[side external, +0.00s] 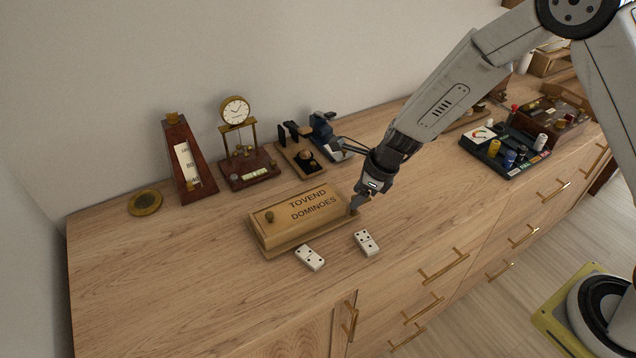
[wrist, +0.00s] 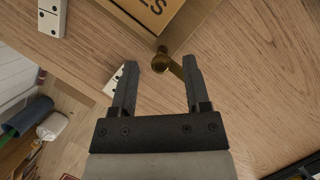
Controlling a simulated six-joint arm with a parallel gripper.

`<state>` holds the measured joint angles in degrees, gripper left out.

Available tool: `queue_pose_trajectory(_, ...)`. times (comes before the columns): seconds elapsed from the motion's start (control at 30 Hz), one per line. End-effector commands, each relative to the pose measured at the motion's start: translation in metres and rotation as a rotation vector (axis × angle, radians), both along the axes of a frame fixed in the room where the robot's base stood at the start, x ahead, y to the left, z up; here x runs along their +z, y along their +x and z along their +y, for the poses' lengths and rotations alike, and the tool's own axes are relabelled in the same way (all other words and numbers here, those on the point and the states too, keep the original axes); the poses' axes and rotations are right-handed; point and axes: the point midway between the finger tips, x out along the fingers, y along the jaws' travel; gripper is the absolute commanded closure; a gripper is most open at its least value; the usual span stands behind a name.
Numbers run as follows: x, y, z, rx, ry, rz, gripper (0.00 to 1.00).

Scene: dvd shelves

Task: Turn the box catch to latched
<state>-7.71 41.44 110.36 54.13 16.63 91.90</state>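The wooden domino box (side external: 275,232), lettered "TOVEND DOMINOES", lies closed on the wooden cabinet top. Its near end also shows in the wrist view (wrist: 170,18). The brass box catch (wrist: 161,61) is at that end, a round knob with a flat arm pointing toward my right finger. My gripper (side external: 356,206) is low at the box's right end, fingers pointing down. In the wrist view my gripper (wrist: 160,66) is open, with the catch between or just beyond the fingertips. I cannot tell whether a finger touches it. The side view mostly hides the catch behind my gripper.
Two white dominoes (side external: 310,258) (side external: 367,242) lie in front of the box. Behind it stand a metronome (side external: 190,165), a small clock (side external: 236,111) and a watch stand (side external: 300,158). A dark tray (side external: 505,155) is to the right. The front left top is clear.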

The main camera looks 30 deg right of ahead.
Motion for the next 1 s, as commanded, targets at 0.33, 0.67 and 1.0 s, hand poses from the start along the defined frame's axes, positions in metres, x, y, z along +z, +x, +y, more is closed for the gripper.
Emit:
queue_pose_trajectory(0.33,0.0002,-0.0001,-0.0001,0.000,0.000,0.000,1.00)
queue_pose_trajectory(0.67,0.0003,0.0006,-0.0010,0.041,0.000,0.000,1.00)
queue_pose_trajectory(1.0,0.0002,0.0020,-0.0023,0.235,-0.001,-0.001,1.00)
